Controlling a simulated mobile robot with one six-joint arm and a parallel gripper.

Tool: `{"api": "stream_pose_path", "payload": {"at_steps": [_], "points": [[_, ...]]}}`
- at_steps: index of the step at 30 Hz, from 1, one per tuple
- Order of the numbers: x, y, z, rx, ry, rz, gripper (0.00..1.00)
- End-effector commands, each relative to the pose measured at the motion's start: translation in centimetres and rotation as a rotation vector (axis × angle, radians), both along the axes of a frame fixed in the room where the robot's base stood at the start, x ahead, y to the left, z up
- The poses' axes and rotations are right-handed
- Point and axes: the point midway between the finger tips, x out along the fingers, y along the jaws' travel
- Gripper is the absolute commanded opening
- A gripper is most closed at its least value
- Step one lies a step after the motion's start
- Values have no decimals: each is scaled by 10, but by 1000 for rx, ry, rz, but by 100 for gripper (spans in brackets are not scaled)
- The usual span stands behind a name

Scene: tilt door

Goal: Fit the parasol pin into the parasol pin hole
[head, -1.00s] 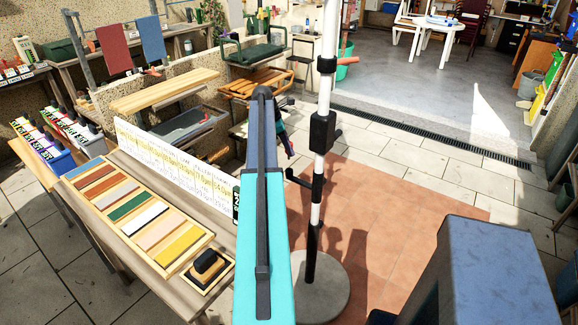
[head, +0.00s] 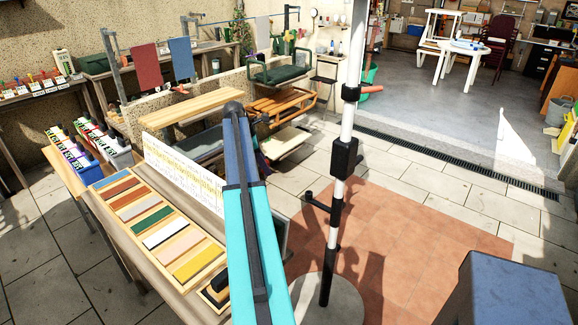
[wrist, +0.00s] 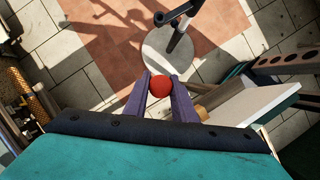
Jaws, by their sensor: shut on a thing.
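My gripper (wrist: 160,85) is shut on a round red knob, which I take to be the parasol pin (wrist: 160,89). The rest of the pin is hidden. In the head view my arm hides the gripper. The black-and-white parasol pole (head: 336,205) stands upright on a round pale base (head: 345,303), right of my arm. It has a black block (head: 344,157) midway and a side handle below. No pin hole can be made out. In the wrist view the dark lower pole (wrist: 183,30) and base (wrist: 158,52) lie beyond the fingertips, apart from the pin.
A bench with a tray of coloured strips (head: 167,231) and a white chart (head: 180,172) stands left of my arm. A blue-grey block-topped object (head: 505,292) is at lower right. Terracotta paving (head: 420,240) right of the pole is clear. Garden seats (head: 280,112) stand behind.

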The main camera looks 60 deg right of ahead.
Motion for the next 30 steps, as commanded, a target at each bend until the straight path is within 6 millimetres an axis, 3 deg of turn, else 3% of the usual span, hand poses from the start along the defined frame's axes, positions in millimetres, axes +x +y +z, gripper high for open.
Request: {"api": "stream_pose_path", "payload": {"at_steps": [3, 12, 21, 30], "points": [[30, 37, 18, -1, -1, 29, 1], [91, 127, 49, -1, 1, 88, 1], [151, 214, 41, 4, -7, 128, 1], [197, 311, 37, 9, -12, 170, 1]]}}
